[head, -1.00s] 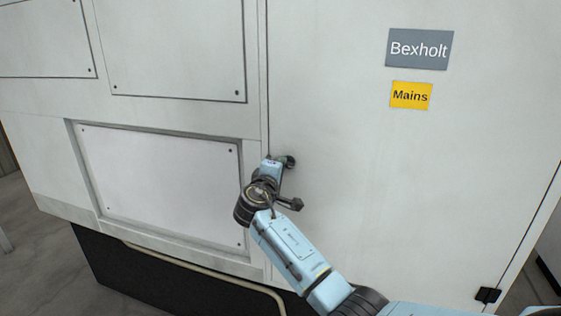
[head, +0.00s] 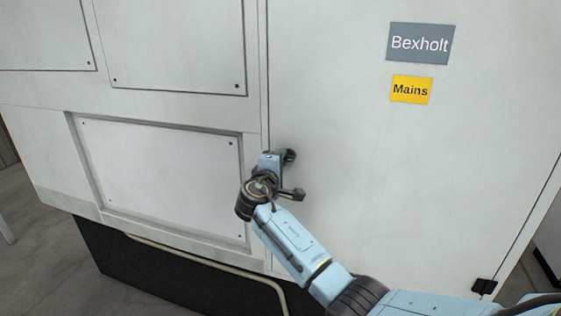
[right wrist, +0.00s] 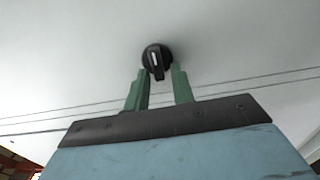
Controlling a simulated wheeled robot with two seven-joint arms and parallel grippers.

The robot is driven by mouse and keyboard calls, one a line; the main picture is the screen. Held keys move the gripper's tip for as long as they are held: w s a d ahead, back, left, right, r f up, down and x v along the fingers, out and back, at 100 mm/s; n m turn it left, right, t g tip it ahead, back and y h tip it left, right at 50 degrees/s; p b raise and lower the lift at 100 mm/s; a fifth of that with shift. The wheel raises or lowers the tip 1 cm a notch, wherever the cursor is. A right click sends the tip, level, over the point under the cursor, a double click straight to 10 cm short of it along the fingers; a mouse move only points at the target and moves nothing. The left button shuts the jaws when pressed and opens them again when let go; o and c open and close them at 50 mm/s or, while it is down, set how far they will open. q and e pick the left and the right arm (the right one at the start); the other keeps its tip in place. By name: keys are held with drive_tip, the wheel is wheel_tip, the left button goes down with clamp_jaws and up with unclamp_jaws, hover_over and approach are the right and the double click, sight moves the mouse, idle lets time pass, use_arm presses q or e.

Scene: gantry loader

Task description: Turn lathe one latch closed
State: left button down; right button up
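The latch is a small round black knob with a white mark (right wrist: 156,58), on the pale door of the lathe cabinet. In the right wrist view its handle part points down toward the gap between the fingers. My right gripper (right wrist: 159,82) has two green fingers apart, one on each side below the knob, with clear space between them. In the head view the right gripper (head: 281,160) is at the door's left edge, beside the dark latch (head: 290,155), and partly hides it. My left gripper is in neither view.
The door carries a grey Bexholt sign (head: 419,44) and a yellow Mains label (head: 412,89). A black hinge (head: 484,287) is at its lower right. A recessed panel (head: 160,180) is left of the door, with a pale bent rail (head: 215,266) below.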

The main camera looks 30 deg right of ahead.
drive_tip(key=shift+o, duration=0.7)
drive_tip(key=b+v, duration=0.2)
drive_tip(key=v, duration=1.1)
drive_tip(key=shift+s, duration=0.15)
drive_tip(key=shift+a, duration=0.1)
